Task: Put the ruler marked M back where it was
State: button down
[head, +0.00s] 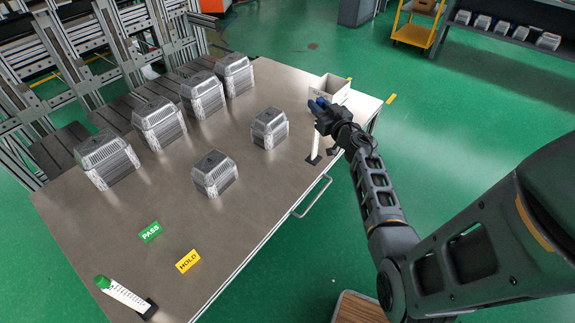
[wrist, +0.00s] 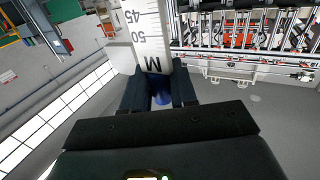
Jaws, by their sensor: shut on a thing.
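My gripper (head: 322,112) is at the right edge of the steel table in the head view. It is shut on the ruler marked M, a white ruler (head: 316,146) with a blue end, which hangs roughly upright below my fingers. In the wrist view the ruler (wrist: 147,35) shows M and the numbers 45 and 50 between my fingers (wrist: 158,88). Its lower end meets a small black holder (head: 313,160) at the table edge; I cannot tell whether it is seated in it. A second white ruler (head: 127,295) with a green end stands in a black holder (head: 148,309) at the near left corner.
The steel table (head: 120,208) carries several grey ribbed housings (head: 214,174), one (head: 269,129) fairly near my gripper. A white open bin (head: 333,88) stands just behind my gripper. A green PASS label (head: 150,232) and yellow HOLD label (head: 188,261) lie near the front.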

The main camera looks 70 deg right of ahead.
jog(key=w+a+f+b, duration=0.6)
jog(key=w+f+b, duration=0.1)
jog(key=f+b, duration=0.2)
jog(key=shift+w+f+b, duration=0.3)
jog(key=shift+w+f, duration=0.05)
jog(key=shift+f, duration=0.15)
jog(key=shift+f, duration=0.15)
jog(key=c, duration=0.9)
grip_release()
